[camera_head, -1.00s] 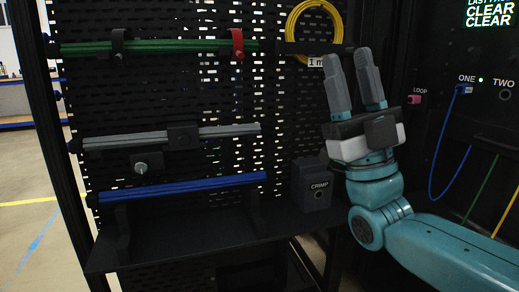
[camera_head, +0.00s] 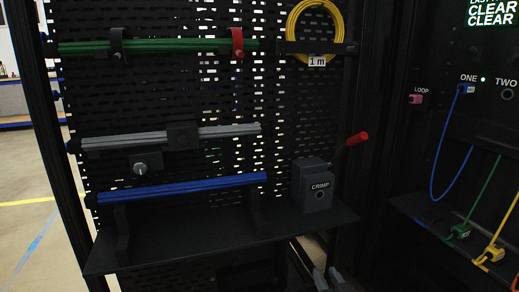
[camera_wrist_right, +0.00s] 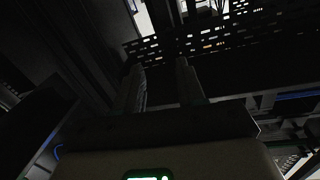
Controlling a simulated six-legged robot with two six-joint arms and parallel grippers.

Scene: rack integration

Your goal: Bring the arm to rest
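My right gripper (camera_head: 328,279) shows only as two grey fingertips at the bottom edge of the head view, below the shelf and right of its middle. In the right wrist view its two fingers (camera_wrist_right: 161,88) stand apart with nothing between them. The rest of my right arm is out of the head view. My left gripper is in neither view.
A crimp box (camera_head: 318,190) with a red-tipped lever stands on the dark shelf (camera_head: 185,243). Green cable (camera_head: 180,46), grey cable (camera_head: 220,132) and blue cable (camera_head: 180,188) hang along the perforated panel. A yellow coil (camera_head: 293,30) hangs above. Plugged cables are at right.

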